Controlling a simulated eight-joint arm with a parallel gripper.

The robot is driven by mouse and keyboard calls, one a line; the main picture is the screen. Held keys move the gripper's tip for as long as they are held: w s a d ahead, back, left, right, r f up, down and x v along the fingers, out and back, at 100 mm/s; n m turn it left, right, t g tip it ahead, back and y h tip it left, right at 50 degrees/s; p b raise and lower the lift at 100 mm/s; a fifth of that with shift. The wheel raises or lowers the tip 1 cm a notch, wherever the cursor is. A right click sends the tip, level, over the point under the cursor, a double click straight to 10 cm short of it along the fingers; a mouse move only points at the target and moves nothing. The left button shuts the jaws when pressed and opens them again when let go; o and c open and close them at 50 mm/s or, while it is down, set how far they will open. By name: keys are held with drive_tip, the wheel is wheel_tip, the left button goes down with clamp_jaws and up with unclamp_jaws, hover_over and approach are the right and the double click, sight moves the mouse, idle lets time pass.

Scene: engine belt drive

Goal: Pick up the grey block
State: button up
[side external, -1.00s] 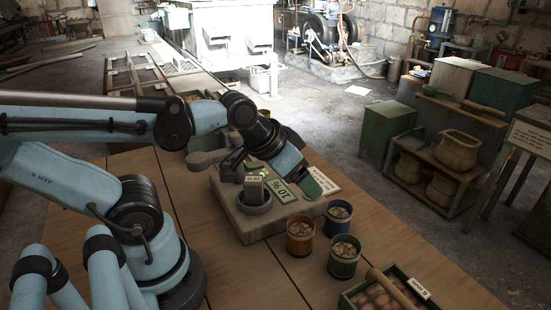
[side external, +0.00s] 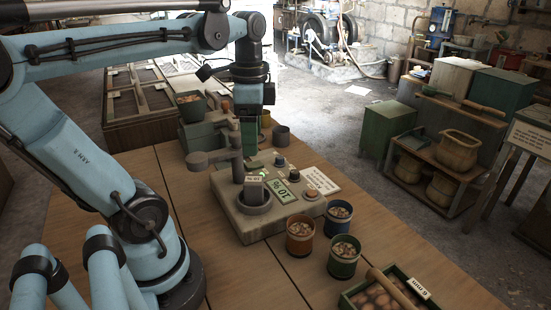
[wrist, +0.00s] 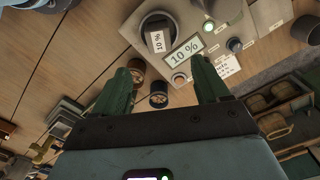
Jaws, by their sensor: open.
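The grey block (side external: 254,187) sits in a dark round cup (side external: 254,204) on the pale panel (side external: 268,222), with a small label on its top.
Several pots of pieces, including a blue one (side external: 338,218), stand to the panel's right. A green "10 %" sign (side external: 283,192) is beside the cup.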

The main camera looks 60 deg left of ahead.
sight(253, 179)
drive_tip(key=shift+s+f, duration=0.15)
drive_tip(key=shift+f, duration=5.65)
drive_tip(key=shift+c, duration=0.3)
drive_tip(key=c, duration=1.2)
drive_tip(key=shift+r, duration=0.15)
